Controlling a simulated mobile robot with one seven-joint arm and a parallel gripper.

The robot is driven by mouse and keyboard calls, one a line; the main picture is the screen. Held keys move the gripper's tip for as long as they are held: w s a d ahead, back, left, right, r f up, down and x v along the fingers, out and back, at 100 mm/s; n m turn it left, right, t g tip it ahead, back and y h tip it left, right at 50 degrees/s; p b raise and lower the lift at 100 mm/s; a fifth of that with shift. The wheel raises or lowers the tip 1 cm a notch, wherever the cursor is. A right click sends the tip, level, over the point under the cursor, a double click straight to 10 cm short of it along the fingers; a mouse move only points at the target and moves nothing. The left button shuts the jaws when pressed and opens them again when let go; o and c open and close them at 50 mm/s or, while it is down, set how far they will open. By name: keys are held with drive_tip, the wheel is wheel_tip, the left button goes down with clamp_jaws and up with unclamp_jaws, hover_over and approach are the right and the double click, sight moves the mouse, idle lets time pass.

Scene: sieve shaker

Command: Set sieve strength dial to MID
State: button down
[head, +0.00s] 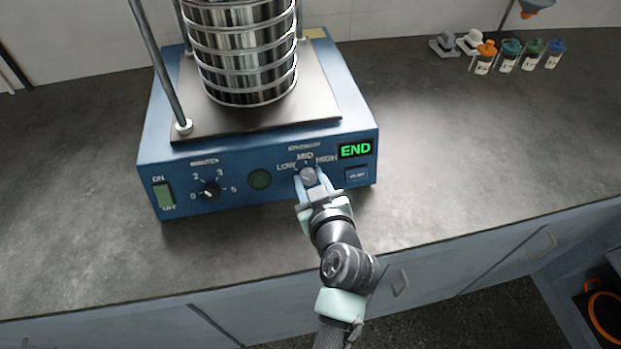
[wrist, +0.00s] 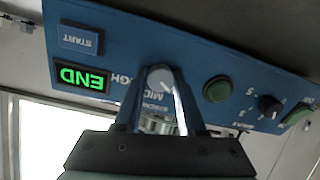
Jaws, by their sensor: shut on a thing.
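The blue sieve shaker (head: 230,205) stands on the dark counter with a stack of metal sieves (head: 243,60) on top. Its strength dial (head: 307,175) is a grey knob on the right of the front panel, under the labels LOW, MID and HIGH. My gripper (head: 309,181) is at the dial from the front, its fingers shut on the knob. In the wrist view the fingers hold the grey dial (wrist: 160,78) between their tips. A pale line on the knob shows there, but I cannot tell surely which label it points at.
A display (head: 355,149) reads END, above a START button (head: 357,174). Left of the dial are a round green button (head: 260,180), a black minutes knob (head: 210,189) and an ON/OFF switch (head: 163,196). Several small bottles (head: 508,55) stand at the back right. Counter to the right is clear.

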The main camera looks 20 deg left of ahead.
drive_tip(key=m+p, duration=0.1)
drive_tip(key=m, duration=0.5)
drive_tip(key=shift+d+p, duration=0.1)
drive_tip(key=shift+p, duration=0.25)
drive_tip(key=shift+m+p, duration=0.75)
drive_tip(key=shift+m, duration=1.75)
drive_tip(key=c, duration=0.5)
unclamp_jaws()
drive_tip(key=shift+s, duration=0.1)
drive_tip(key=v, duration=1.2)
drive_tip(key=shift+s+d, duration=0.3)
drive_tip(key=shift+s, duration=0.05)
drive_tip(key=shift+f, duration=0.1)
